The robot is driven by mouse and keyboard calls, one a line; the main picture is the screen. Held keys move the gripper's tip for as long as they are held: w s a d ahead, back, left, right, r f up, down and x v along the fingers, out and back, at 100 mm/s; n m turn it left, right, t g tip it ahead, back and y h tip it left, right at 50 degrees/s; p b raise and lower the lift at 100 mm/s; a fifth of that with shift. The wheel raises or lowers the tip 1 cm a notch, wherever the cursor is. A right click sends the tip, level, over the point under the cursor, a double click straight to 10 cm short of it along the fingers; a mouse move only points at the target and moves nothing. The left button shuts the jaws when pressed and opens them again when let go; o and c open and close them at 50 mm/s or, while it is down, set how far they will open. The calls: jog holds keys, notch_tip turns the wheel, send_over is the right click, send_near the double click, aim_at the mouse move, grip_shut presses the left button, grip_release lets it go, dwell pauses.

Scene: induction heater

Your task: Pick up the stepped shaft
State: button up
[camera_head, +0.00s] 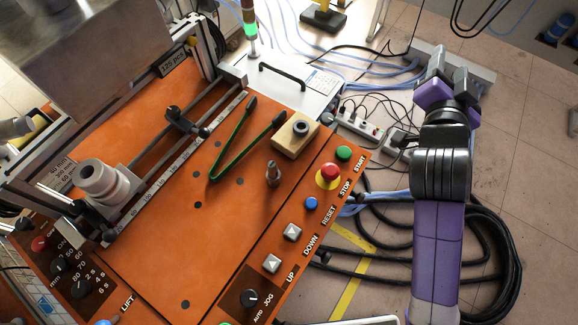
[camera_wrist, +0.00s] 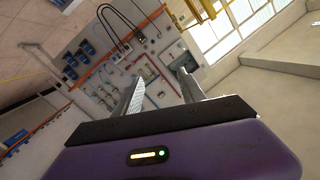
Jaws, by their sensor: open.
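The stepped shaft (camera_head: 273,174), a small dark grey metal piece with a narrower top, stands upright on the orange table top (camera_head: 215,235). It is left of the red mushroom button and below a wooden block in the head view. My gripper (camera_wrist: 160,88) is open in the wrist view, with nothing between its two metal fingers. It faces a wall with tools, far from the shaft. My purple and black arm is off the table's right side in the head view. The shaft is not visible in the wrist view.
Green-handled tongs (camera_head: 240,143) lie behind the shaft, near the wooden block (camera_head: 296,135) holding a dark ring. The red mushroom button (camera_head: 328,174) is right of the shaft. A grey stepped fixture (camera_head: 101,184) and rail occupy the left. Cables (camera_head: 480,260) cover the floor around my arm.

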notch_tip(320, 180, up, 2)
jog(key=w+r+m+g+h, duration=0.1)
jog(key=w+m+g, duration=0.1)
jog(key=m, duration=0.3)
jog(key=m+g+y+p, duration=0.5)
jog(key=m+g+y, duration=0.4)
jog(key=m+g, duration=0.4)
send_over(273, 172)
jog(key=f, duration=0.9)
jog(key=shift+w, duration=0.25)
jog(key=shift+s+f+g, duration=0.2)
jog(key=shift+f+g, duration=0.1)
jog(key=shift+f, duration=0.85)
jog(key=f, duration=0.2)
jog(key=f+p, duration=0.1)
jog(key=w+f, duration=0.1)
jog(key=f, duration=0.1)
jog(key=shift+f, duration=0.3)
grip_shut()
